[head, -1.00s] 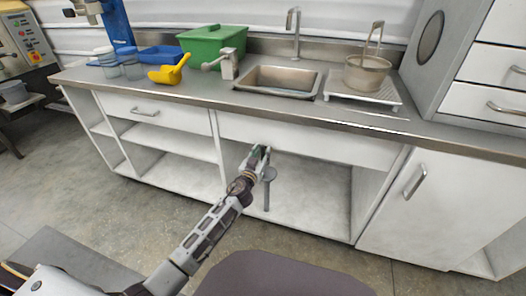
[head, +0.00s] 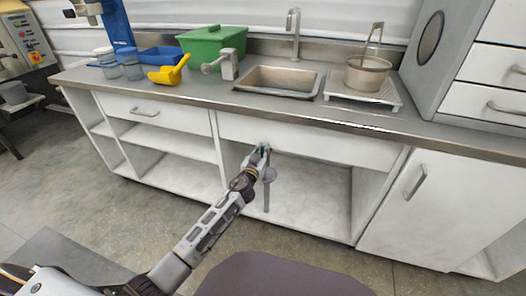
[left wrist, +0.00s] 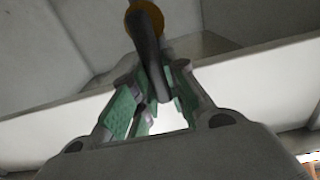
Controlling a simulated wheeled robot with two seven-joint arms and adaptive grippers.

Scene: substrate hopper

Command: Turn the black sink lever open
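The black sink lever (left wrist: 150,50) shows in the left wrist view, hanging below an orange-yellow ring (left wrist: 146,14), its lower end between my green-padded fingers. My left gripper (left wrist: 157,88) has a finger on each side of the lever, close to it. I cannot tell whether both pads touch it. In the head view my left gripper (head: 260,151) is under the front of the sink counter, at the open bay, and hides the lever. The steel sink (head: 277,80) with its tall tap (head: 294,30) is above and behind. My right gripper is not in view.
The counter's front panel (head: 320,141) is just above my left gripper. A grey drain pipe (head: 267,190) stands in the open bay behind it. A green bin (head: 212,45), a yellow scoop (head: 168,72) and a strainer pot (head: 367,73) are on the counter. The floor left is clear.

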